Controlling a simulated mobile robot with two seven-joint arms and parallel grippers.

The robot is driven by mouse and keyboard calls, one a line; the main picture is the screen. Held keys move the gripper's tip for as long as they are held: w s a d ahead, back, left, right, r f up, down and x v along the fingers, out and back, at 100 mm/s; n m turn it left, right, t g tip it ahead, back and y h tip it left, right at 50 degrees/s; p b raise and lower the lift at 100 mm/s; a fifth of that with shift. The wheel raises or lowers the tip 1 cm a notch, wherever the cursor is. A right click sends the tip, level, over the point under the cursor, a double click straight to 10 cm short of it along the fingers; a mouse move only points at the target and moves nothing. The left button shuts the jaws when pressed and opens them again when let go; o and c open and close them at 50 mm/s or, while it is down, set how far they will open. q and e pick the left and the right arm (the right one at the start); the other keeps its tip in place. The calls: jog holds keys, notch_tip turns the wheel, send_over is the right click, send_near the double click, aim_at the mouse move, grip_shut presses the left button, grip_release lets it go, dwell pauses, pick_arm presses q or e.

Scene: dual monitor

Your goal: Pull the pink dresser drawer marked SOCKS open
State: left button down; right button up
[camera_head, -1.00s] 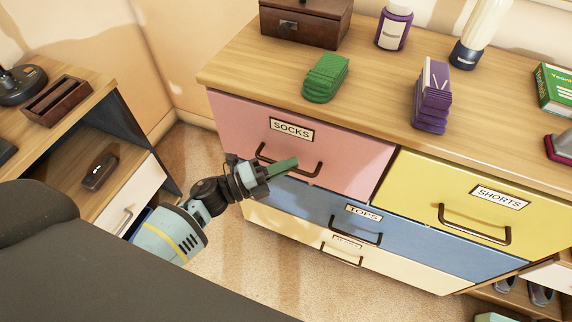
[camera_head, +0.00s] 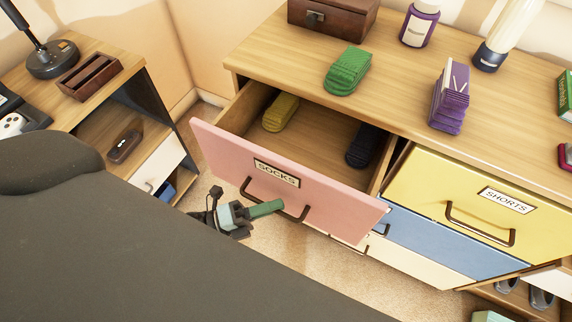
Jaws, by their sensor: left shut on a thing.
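The pink SOCKS drawer (camera_head: 330,205) stands well out from the wooden dresser (camera_head: 300,72), with its inside showing. A yellow folded sock bundle (camera_head: 281,112) lies at the back left inside it, and a dark bundle (camera_head: 363,146) lies at the right. The drawer's dark handle (camera_head: 295,216) is on its front, below the SOCKS label (camera_head: 277,173). My left gripper (camera_head: 266,208), with green fingers, is shut on the handle near its middle; the fingers hide part of it. My right gripper is not in view.
The yellow SHORTS drawer (camera_head: 465,205) and the blue drawer (camera_head: 430,243) below look shut. Green socks (camera_head: 347,71), a purple stack (camera_head: 450,97), a jar (camera_head: 420,24) and a brown box (camera_head: 333,17) stand on the dresser top. A wooden side desk (camera_head: 95,100) is at the left.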

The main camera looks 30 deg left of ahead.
pick_arm(q)
jog(key=s, duration=1)
jog(key=shift+a, duration=0.2)
jog(key=c, duration=1.5)
grip_release()
jog(key=v, duration=0.7)
jog(key=shift+s+a, duration=0.25)
jog(key=shift+a, duration=0.05)
jog(key=shift+f, duration=0.1)
